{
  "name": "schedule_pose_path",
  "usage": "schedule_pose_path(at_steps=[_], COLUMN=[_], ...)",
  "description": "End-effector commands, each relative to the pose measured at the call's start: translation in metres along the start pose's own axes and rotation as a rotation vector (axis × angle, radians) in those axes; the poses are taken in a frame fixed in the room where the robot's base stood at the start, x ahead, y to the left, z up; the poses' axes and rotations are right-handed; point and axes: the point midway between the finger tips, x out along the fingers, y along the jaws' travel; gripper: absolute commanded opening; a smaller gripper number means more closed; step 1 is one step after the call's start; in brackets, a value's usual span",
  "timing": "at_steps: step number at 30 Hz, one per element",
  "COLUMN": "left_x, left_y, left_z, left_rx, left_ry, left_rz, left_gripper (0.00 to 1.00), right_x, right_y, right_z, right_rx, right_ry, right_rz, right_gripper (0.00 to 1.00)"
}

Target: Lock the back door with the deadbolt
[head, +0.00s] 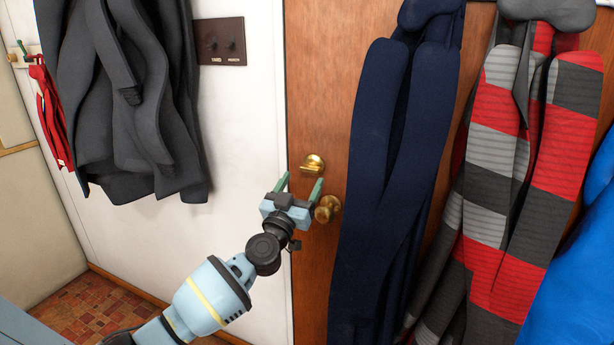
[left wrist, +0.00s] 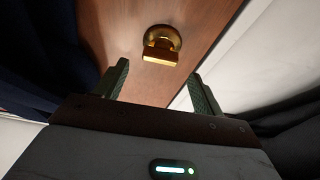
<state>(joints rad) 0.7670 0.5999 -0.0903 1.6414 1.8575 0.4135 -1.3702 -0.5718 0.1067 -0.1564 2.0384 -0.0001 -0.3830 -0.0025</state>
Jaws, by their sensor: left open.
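The brass deadbolt (head: 313,164) is on the wooden door (head: 325,60) near its left edge, above the round brass knob (head: 327,208). My left gripper (head: 298,184) is just below the deadbolt, its two green fingers open and empty. It partly covers the space between deadbolt and knob. In the left wrist view, the deadbolt's thumb turn (left wrist: 160,50) lies beyond the open fingers (left wrist: 157,82), roughly centred between them, and a gap shows. The knob is not visible there. My right gripper is not in view.
A navy scarf (head: 395,160) and a red, grey and black striped scarf (head: 495,180) hang on the door to the right. A dark grey coat (head: 140,100) hangs on the white wall at left, beside a brown switch plate (head: 220,41). The door between scarf and deadbolt is bare.

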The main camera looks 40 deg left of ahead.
Motion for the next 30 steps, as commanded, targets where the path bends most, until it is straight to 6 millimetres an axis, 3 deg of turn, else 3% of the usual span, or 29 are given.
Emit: schedule_pose_path(at_steps=[9, 21, 30], left_x=[0.033, 0.038, 0.038], left_y=[0.001, 0.001, 0.001], left_z=[0.001, 0.001, 0.001], left_rx=[-0.001, -0.001, -0.001], left_ry=[-0.001, -0.001, -0.001], left_rz=[0.001, 0.001, 0.001], left_gripper=[0.69, 0.69, 0.31], right_x=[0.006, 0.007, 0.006], right_y=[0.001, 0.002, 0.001], right_z=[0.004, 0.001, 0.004], right_rx=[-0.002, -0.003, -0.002], right_ry=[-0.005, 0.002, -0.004], right_rz=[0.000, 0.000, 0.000], right_gripper=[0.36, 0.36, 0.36])
